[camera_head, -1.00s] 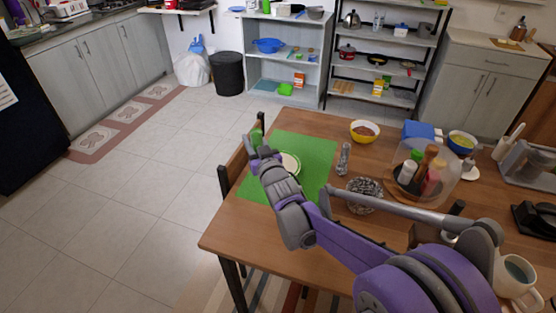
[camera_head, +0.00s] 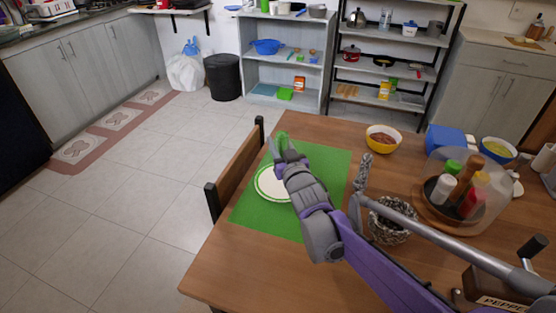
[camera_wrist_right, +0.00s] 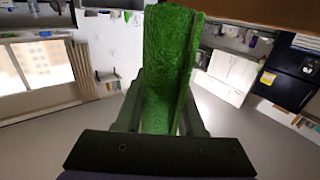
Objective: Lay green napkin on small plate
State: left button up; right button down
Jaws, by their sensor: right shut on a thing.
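My right gripper (camera_head: 278,152) is shut on the green napkin (camera_head: 282,139), which stands up from the jaws beyond the far edge of the plate in the head view. In the right wrist view the napkin (camera_wrist_right: 170,70) is a thick folded green piece held between the fingers (camera_wrist_right: 165,105). The small plate (camera_head: 270,184) is white with a green rim and lies on a green placemat (camera_head: 328,165). My forearm hides its right side. I cannot tell how high the napkin is above the mat. My left gripper is not in view.
A yellow bowl (camera_head: 382,140), a clear-domed condiment tray (camera_head: 433,217) and a woven basket (camera_head: 392,232) stand right of the mat. A pepper dispenser (camera_head: 505,290) is at the lower right. A wooden chair (camera_head: 238,172) stands at the table's left edge. The front left tabletop is clear.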

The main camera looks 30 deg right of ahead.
jog(key=shift+f+b, duration=0.7)
jog(key=shift+f, duration=1.35)
jog(key=c, duration=0.5)
grip_release()
jog(key=shift+f, duration=0.15)
jog(key=shift+r, duration=0.2)
jog(key=shift+s+a, duration=0.1)
jog(key=shift+s, duration=0.2)
jog(key=p+v, duration=0.2)
jog(key=v, duration=0.9)
jog(key=shift+s+a+p, duration=0.1)
jog(key=shift+s+p, duration=0.1)
jog(key=shift+p, duration=0.1)
